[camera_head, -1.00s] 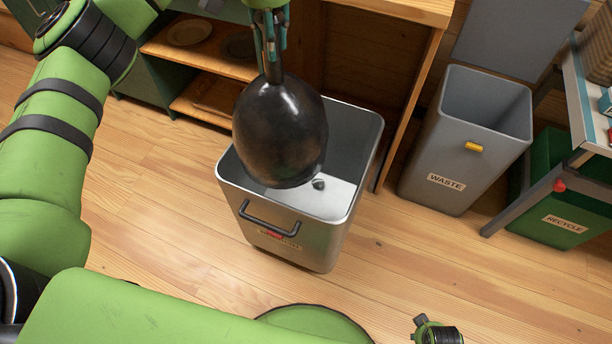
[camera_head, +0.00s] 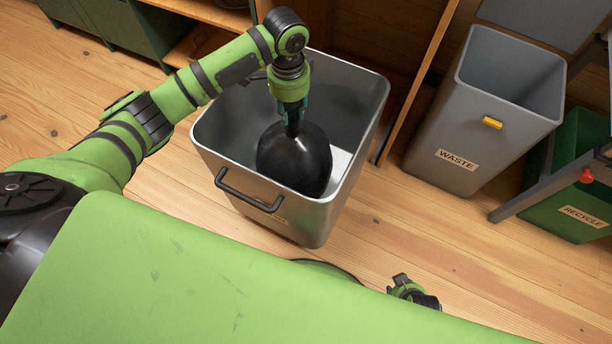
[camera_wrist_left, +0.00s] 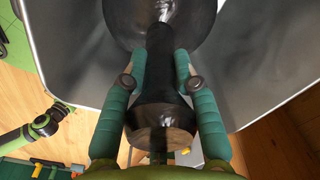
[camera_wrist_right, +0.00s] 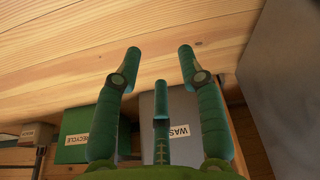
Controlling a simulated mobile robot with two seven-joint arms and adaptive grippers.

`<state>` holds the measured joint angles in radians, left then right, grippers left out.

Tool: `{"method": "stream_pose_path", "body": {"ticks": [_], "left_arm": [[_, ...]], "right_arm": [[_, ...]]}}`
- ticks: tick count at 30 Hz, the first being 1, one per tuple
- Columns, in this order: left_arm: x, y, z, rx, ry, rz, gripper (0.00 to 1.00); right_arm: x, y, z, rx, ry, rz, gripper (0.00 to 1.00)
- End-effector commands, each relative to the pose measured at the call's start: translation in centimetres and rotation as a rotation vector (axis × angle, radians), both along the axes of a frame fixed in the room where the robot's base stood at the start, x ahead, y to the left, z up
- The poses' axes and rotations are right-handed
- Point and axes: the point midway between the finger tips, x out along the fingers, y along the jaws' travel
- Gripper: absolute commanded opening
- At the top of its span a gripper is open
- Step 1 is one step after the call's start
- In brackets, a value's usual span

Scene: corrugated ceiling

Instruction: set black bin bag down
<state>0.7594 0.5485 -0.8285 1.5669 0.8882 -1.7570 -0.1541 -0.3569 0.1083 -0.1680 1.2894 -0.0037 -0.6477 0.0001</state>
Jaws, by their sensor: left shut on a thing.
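The black bin bag (camera_head: 294,160) is round and glossy with a narrow tied neck. It hangs inside the open grey metal bin (camera_head: 207,143), below the level of the rim. My left gripper (camera_head: 292,108) is shut on the bag's neck above it. The neck also shows between the left fingers in the left wrist view (camera_wrist_left: 158,85). Whether the bag touches the bin's floor is hidden. My right gripper (camera_wrist_right: 158,62) is open and empty, with the wooden floor beyond its fingers; in the head view a part of the right arm shows low down.
A grey bin labelled WASTE (camera_head: 450,170) stands open to the right. A green bin labelled RECYCLE (camera_head: 565,215) stands beyond it, partly under a metal frame. Wooden shelving (camera_head: 425,60) is close behind the metal bin. The floor (camera_head: 420,240) in front is clear.

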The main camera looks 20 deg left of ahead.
Motion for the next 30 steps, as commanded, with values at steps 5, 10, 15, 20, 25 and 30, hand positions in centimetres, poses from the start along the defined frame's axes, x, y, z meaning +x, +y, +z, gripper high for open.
{"method": "stream_pose_path", "body": {"ticks": [5,10,15,20,25,30], "left_arm": [[-1.1,0.2,-2.8,-0.002,-0.006,-0.068,0.0],[-1.4,0.2,-5.5,-0.002,-0.004,-0.08,0.0],[-1.3,0.2,-8.1,-0.001,-0.005,-0.08,0.0],[-1.3,0.2,-9.3,-0.002,-0.005,-0.079,0.0],[-1.4,0.2,-11.3,-0.002,-0.004,-0.078,0.0],[-1.3,0.1,-12.8,-0.002,-0.005,-0.08,0.0]], "right_arm": [[0.1,0.8,-0.4,0.012,-0.012,0.002,0.4],[-0.1,1.1,-0.3,0.013,0.01,-0.001,0.4],[-0.6,1.1,0.3,0.011,0.043,-0.008,0.4],[-0.8,1.2,0.7,0.01,0.06,-0.01,0.4],[-0.8,1.3,1.3,0.01,0.071,-0.013,0.4],[-0.1,1.4,2.5,0.011,0.064,-0.015,0.4]]}}
